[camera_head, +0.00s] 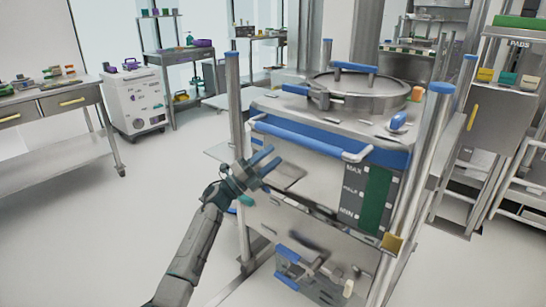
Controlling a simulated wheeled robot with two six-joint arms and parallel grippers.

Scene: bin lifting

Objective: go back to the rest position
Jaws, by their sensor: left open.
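My left gripper (262,167) is at the middle of the head view, its arm rising from the lower edge. Its two blue-grey fingers are spread apart with nothing between them. The fingers point right, in front of the left part of a steel bin (305,165). I cannot tell whether they touch it. The bin has a blue front handle bar (298,138) and a round lid (345,96) with a blue handle (353,67) on top. My right gripper is out of view.
Steel posts with blue caps (440,90) stand around the bin. A steel table (55,152) and a white wheeled cabinet (135,103) stand at the left. Shelves with coloured bins (508,78) stand at the right. The floor at the lower left is clear.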

